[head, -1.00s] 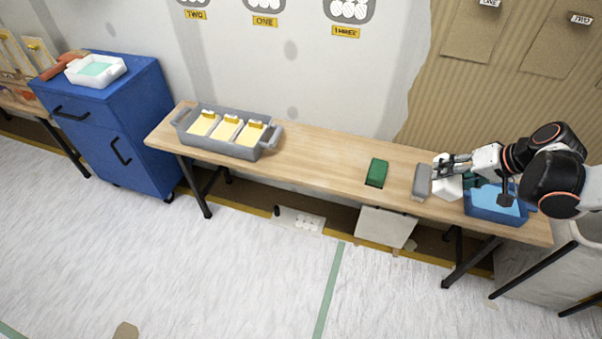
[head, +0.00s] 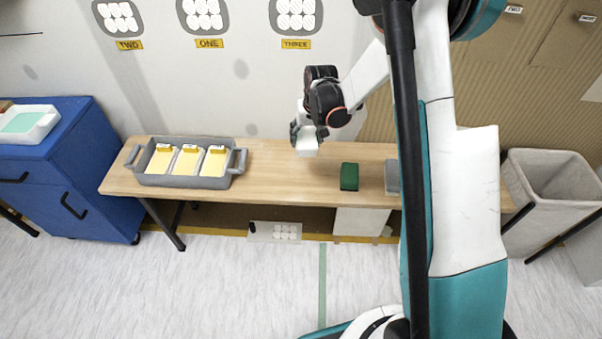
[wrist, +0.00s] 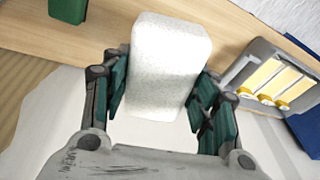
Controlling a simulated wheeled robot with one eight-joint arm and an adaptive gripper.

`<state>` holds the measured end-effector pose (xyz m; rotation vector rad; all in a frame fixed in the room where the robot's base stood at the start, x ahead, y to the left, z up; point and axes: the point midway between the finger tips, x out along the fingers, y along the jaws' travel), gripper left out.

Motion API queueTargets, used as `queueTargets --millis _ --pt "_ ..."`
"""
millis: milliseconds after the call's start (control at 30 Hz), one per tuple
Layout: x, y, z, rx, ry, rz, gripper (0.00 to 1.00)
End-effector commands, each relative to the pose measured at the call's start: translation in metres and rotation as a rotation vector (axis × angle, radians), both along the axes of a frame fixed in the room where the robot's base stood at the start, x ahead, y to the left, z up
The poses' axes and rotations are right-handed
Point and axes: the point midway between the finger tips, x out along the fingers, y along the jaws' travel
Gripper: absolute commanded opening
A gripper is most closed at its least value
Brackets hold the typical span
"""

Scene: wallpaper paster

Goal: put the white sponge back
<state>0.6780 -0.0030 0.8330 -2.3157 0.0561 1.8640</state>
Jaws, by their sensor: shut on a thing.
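The white sponge (head: 307,143) is in my gripper (head: 309,132), held above the back edge of the wooden table, left of the green sponge (head: 349,176). In the wrist view the white sponge (wrist: 170,65) fills the space between the two teal-padded fingers of my gripper (wrist: 160,100), which are shut on it. The green sponge lies on the table, and its corner shows at the top left of the wrist view (wrist: 68,8). A grey sponge (head: 392,176) lies to its right, partly hidden by my arm.
A grey tray (head: 180,182) with several yellow-labelled compartments stands on the table's left part. The wooden table (head: 280,177) is bare between tray and green sponge. A blue cabinet (head: 85,170) stands at left, a bin (head: 550,200) at right. My arm hides the table's right part.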

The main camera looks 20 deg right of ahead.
Motion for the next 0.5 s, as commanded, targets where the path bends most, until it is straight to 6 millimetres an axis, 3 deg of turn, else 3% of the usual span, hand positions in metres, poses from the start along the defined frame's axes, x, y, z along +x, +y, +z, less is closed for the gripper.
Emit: queueTargets --millis 200,500 --pt "0.023 0.003 -0.01 -0.082 0.064 -0.081 0.29" --pt "0.026 0.003 -0.013 -0.095 0.077 -0.098 0.29"
